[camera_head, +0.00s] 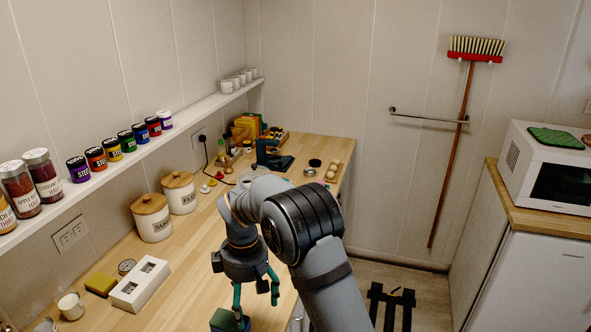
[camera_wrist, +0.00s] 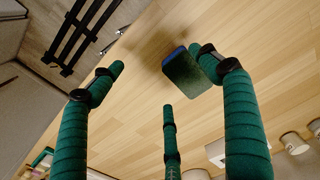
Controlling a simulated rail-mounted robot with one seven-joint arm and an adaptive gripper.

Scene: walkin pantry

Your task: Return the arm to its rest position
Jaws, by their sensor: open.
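My gripper (camera_head: 256,296) hangs down over the front edge area of the wooden counter, with its green-wrapped fingers spread apart. A dark green block with a blue edge (camera_head: 226,322) is at the bottom of the head view, just below a fingertip. In the wrist view this green block (camera_wrist: 188,82) appears beside the right finger's tip. I cannot tell whether the finger touches it. My arm covers part of the counter behind it.
A wall shelf (camera_head: 120,162) carries several jars. A microwave (camera_head: 548,168) stands at right. A black rack (camera_head: 391,305) is on the floor.

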